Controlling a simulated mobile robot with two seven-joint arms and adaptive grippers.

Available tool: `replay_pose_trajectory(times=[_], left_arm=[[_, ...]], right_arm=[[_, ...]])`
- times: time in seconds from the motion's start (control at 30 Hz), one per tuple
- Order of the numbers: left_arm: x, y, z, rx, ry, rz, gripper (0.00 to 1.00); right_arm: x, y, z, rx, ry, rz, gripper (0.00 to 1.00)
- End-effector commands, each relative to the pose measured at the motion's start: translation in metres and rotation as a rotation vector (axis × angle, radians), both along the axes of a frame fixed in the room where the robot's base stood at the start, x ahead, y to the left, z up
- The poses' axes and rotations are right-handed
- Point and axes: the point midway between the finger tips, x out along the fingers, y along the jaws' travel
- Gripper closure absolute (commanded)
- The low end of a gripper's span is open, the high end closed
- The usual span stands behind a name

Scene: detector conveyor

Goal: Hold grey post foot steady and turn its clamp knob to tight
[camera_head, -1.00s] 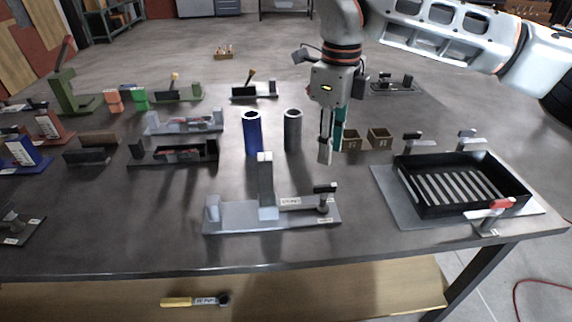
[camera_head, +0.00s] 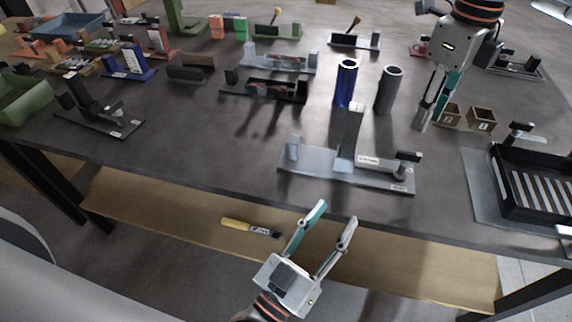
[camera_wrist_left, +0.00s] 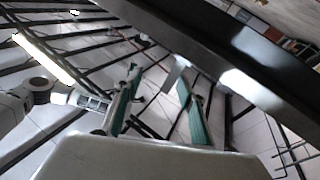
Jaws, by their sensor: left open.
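The grey post foot (camera_head: 320,170) is a light grey plate near the table's front edge, with an upright post (camera_head: 350,135) in its middle. Its clamp knob (camera_head: 407,158), with a dark bar-shaped top, stands at the plate's right end. Small labels there are unreadable. My left gripper (camera_head: 336,212) is open and empty, in front of the table edge and apart from the foot; its spread fingers also show in the left wrist view (camera_wrist_left: 157,75). My right gripper (camera_head: 430,124) points down behind the knob, apart from it; its fingers look close together, their gap unclear.
A blue cylinder (camera_head: 346,85) and a grey cylinder (camera_head: 389,90) stand behind the foot. A black slotted tray (camera_head: 500,195) lies to the right. The dark table edge (camera_wrist_left: 225,55) crosses the left wrist view. A yellow-handled tool (camera_head: 240,226) lies on the lower shelf.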

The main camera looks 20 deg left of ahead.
Motion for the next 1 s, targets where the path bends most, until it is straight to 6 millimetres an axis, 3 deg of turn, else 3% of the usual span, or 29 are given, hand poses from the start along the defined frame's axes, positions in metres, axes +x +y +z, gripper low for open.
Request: replay_pose_trajectory(times=[0.1,0.2,0.33,0.5,0.7,1.0], left_arm=[[0.020,0.025,0.024,-0.006,-0.058,0.090,0.60],[0.036,0.047,0.036,-0.002,-0.073,0.170,0.60],[0.055,0.072,0.043,0.021,-0.058,0.267,0.60],[0.077,0.099,0.039,0.079,0.016,0.364,0.60],[0.093,0.114,0.024,0.168,0.121,0.412,0.60],[0.106,0.118,0.013,0.227,0.180,0.421,0.60]], right_arm=[[0.000,0.000,0.000,0.000,0.000,0.000,0.72],[0.000,0.000,0.000,0.000,0.000,0.000,0.72],[0.000,0.000,0.000,0.000,0.000,0.000,0.72],[0.000,0.000,0.000,0.000,0.000,0.000,0.72],[0.000,0.000,0.000,0.000,0.000,0.000,0.72],[0.000,0.000,0.000,0.000,0.000,0.000,0.72]])
